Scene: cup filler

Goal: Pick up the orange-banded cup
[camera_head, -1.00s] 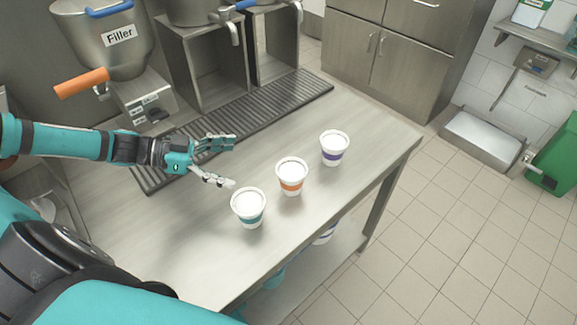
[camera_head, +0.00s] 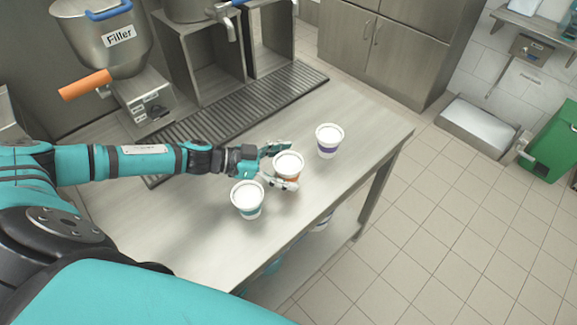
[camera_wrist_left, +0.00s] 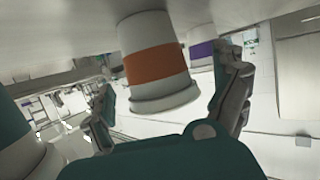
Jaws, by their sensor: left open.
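The orange-banded cup (camera_head: 288,166) stands upright on the steel table, in the middle of a row of three white cups. My left gripper (camera_head: 281,166) is open around it, with one finger on its far side and one on its near side. The near finger hides part of the orange band. In the left wrist view, which looks upside down, the orange-banded cup (camera_wrist_left: 155,66) shows between the two open fingers (camera_wrist_left: 170,105). I cannot tell whether the fingers touch it.
A teal-banded cup (camera_head: 247,199) stands close in front of the left gripper. A purple-banded cup (camera_head: 329,141) stands beyond it to the right. A drip grate (camera_head: 240,110) runs along the back under the filler (camera_head: 112,45). The table's right end is clear.

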